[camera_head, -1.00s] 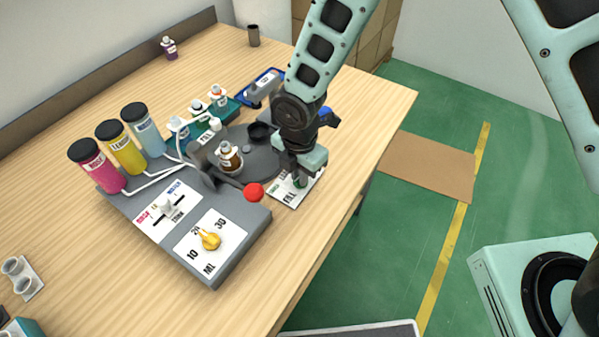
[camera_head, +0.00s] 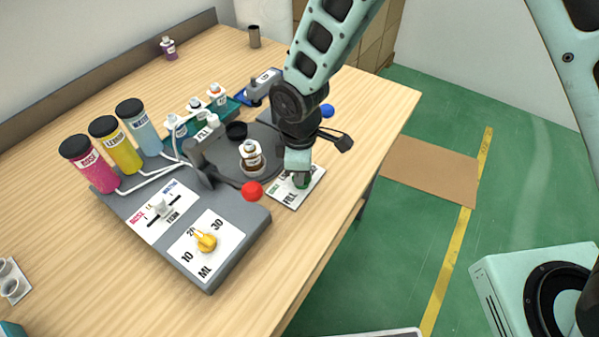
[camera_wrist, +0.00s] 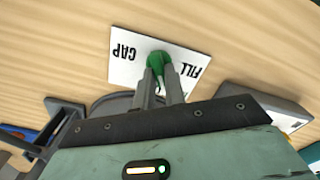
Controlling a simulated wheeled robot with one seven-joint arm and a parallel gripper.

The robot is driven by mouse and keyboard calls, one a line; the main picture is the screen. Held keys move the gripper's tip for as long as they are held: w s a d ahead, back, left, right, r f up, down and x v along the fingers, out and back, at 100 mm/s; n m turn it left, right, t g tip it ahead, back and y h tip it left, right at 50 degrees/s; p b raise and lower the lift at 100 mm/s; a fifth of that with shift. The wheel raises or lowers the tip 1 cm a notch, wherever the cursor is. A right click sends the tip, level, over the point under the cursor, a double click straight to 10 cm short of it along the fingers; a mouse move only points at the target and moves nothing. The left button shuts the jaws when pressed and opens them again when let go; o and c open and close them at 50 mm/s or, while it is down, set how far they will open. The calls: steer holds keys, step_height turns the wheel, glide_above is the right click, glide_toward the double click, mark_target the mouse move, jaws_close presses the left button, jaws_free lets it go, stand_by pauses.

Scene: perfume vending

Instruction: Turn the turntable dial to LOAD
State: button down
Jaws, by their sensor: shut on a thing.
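The green turntable dial (camera_wrist: 156,59) sits on a white plate (camera_head: 285,198) near the table's front right edge. In the wrist view, CAP shows left of the dial and FILL right of it. I cannot read LOAD or tell clearly where the dial points. My gripper (camera_wrist: 160,76) comes down over the dial, with both fingers closed on it. In the head view my gripper (camera_head: 301,174) covers much of the dial. The dark grey turntable (camera_head: 225,165) is left of it, carrying a brown bottle with a white cap (camera_head: 251,158).
A red button (camera_head: 252,191) is close left of the plate. A grey console with a yellow knob (camera_head: 205,241) and a white slider (camera_head: 160,206) stands at front. Pink, yellow and blue canisters (camera_head: 137,127) stand left. A green tray of small bottles (camera_head: 217,95) is behind.

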steer(key=m, duration=0.5)
steer(key=shift+w+m+b, duration=0.15)
steer(key=shift+m+b, duration=0.15)
steer(key=shift+b, duration=0.1)
steer(key=shift+r, duration=0.1)
stand_by(0.3)
steer(key=c, duration=1.5)
jaws_free()
steer(key=shift+o, duration=0.2)
step_height(320, 180, up, 17)
steer(key=b, duration=0.1)
steer(key=shift+r+b, duration=0.15)
steer(key=shift+b, duration=0.15)
